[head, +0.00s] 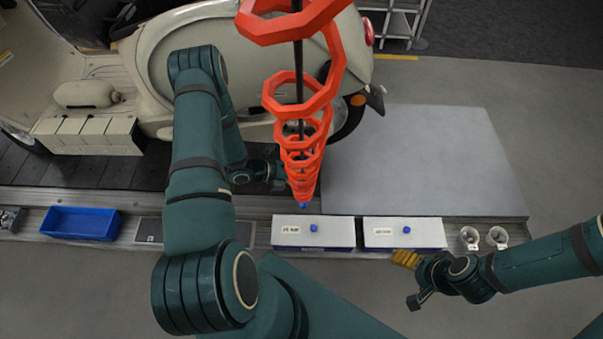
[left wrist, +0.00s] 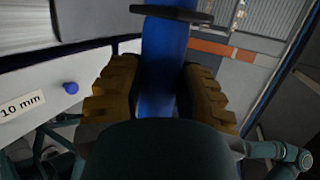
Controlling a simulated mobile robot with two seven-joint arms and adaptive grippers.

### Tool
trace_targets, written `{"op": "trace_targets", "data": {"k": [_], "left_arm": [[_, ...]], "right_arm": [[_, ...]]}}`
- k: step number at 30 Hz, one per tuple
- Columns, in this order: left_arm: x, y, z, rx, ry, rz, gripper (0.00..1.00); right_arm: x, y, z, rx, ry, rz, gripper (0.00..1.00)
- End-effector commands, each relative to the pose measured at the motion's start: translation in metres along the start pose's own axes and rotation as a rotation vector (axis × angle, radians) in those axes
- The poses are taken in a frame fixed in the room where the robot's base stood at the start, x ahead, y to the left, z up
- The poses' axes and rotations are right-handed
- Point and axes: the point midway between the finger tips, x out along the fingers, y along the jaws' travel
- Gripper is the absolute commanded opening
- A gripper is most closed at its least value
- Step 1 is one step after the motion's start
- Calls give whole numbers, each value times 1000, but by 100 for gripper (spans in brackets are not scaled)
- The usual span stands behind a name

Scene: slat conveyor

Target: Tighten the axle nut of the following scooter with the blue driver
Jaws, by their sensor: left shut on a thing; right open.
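The cream scooter (head: 265,60) stands on the dark slat conveyor (head: 95,172) at the upper left of the head view. The blue driver (left wrist: 166,45) hangs on an orange coiled hose (head: 300,140). In the head view the coil covers it, and only a blue bit shows at its lower end. My left gripper (left wrist: 162,70) is shut on the blue driver, its ridged yellow fingers on both sides. My right gripper (head: 408,262) is open and empty in front of the right white-lidded box. The axle nut cannot be made out.
Two white-lidded boxes with blue knobs, left (head: 290,242) and right (head: 420,243), sit on the front rail. One box reads "10 mm" in the left wrist view. A blue tray (head: 80,223) lies left, two small cups (head: 483,238) right. A grey plate (head: 420,160) is bare.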

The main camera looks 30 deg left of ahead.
Motion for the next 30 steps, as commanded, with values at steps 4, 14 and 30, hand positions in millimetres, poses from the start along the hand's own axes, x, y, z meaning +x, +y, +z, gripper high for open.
{"op": "trace_targets", "data": {"k": [4,14,30], "left_arm": [[0,0,1,2,-2,0,0],[0,0,1,2,-1,0,0],[2,1,0,8,-16,0,0]], "right_arm": [[2,1,0,0,0,0,78],[2,1,0,0,0,0,78],[7,3,1,0,0,0,78]]}}
